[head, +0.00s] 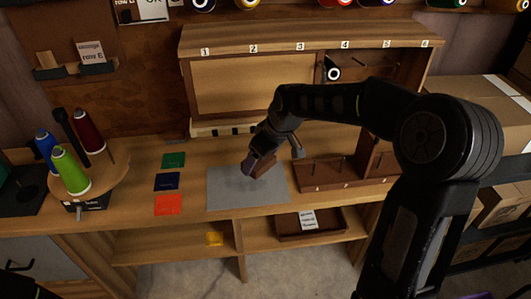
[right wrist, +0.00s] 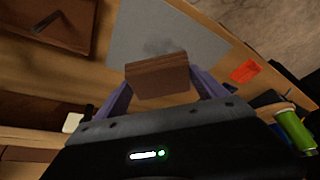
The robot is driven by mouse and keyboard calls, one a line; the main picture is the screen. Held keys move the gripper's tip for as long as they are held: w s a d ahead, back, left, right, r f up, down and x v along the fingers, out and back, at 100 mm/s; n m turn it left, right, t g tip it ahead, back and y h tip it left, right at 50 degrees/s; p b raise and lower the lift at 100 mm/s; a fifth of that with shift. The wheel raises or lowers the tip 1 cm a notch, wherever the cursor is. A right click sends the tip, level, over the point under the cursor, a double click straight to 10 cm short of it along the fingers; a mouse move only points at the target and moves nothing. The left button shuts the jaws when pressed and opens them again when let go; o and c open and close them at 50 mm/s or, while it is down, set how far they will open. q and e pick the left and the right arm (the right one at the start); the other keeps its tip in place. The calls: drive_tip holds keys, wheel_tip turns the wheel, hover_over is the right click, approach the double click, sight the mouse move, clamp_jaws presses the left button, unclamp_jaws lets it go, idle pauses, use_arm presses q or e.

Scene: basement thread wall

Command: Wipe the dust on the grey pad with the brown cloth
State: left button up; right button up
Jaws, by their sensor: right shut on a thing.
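The grey pad (head: 225,199) lies flat on the wooden bench, and it also shows in the right wrist view (right wrist: 197,40). A darker dust smudge (right wrist: 160,46) marks the pad near its middle. My right gripper (head: 257,167) is over the far part of the pad, shut on the brown cloth (head: 265,163). The cloth looks like a folded block between both fingers in the right wrist view (right wrist: 157,77). It seems to be above the pad, but I cannot tell the gap exactly.
Green, blue and red squares (head: 168,205) lie left of the pad. A round stand with thread cones (head: 70,170) is farther left. A wooden peg rack (head: 330,176) stands right of the pad, a numbered cabinet (head: 255,88) behind. A tray (head: 310,224) sits on the shelf below.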

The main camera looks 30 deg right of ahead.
drive_tip(key=shift+w+d+n, duration=0.25)
drive_tip(key=shift+d+n, duration=0.25)
drive_tip(key=shift+d, duration=0.35)
